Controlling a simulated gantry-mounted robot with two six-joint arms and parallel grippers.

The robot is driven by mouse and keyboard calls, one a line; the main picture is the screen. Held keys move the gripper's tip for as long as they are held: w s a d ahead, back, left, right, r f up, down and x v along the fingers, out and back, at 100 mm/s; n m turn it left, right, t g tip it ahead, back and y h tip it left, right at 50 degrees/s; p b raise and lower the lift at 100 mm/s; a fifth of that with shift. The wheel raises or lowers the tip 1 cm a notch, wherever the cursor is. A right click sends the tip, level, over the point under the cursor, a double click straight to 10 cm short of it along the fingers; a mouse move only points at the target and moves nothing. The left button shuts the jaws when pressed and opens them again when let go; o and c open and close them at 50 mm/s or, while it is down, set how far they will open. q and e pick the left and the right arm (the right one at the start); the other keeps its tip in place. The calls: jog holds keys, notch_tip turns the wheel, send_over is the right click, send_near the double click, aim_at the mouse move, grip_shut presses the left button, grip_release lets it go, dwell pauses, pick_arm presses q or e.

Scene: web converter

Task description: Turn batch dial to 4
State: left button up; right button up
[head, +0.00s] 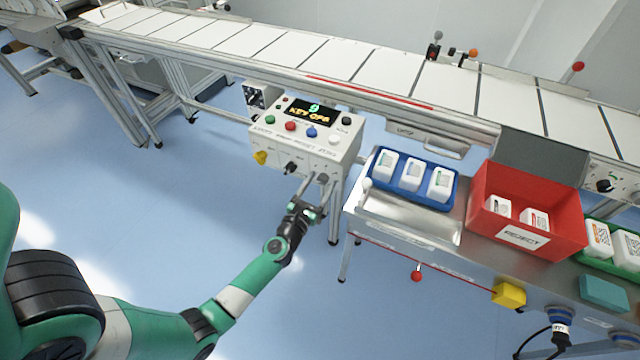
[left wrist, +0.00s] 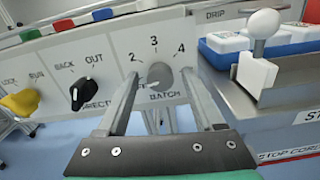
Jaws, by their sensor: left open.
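The batch dial (left wrist: 160,77) is a round grey knob on the light panel face, with the numbers 2, 3 and 4 around its top and "BATCH" below. A pale mark on it points to the left, below the 2; any number there is hidden by a finger. My left gripper (left wrist: 159,80) is open, one finger on each side of the dial; I cannot tell whether they touch it. In the head view my left gripper (head: 312,187) is at the lower right of the control box (head: 335,152), and the dial is hard to make out there.
Left of the dial are a black selector knob (left wrist: 84,93) and a yellow knob (left wrist: 20,102). The display (head: 310,112) and coloured buttons are on top of the box. To the right stand a blue tray (head: 408,194) and a red reject bin (head: 570,215) on a metal bench.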

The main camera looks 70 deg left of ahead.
pick_arm(q)
jog(key=shift+c, duration=0.3)
grip_shut()
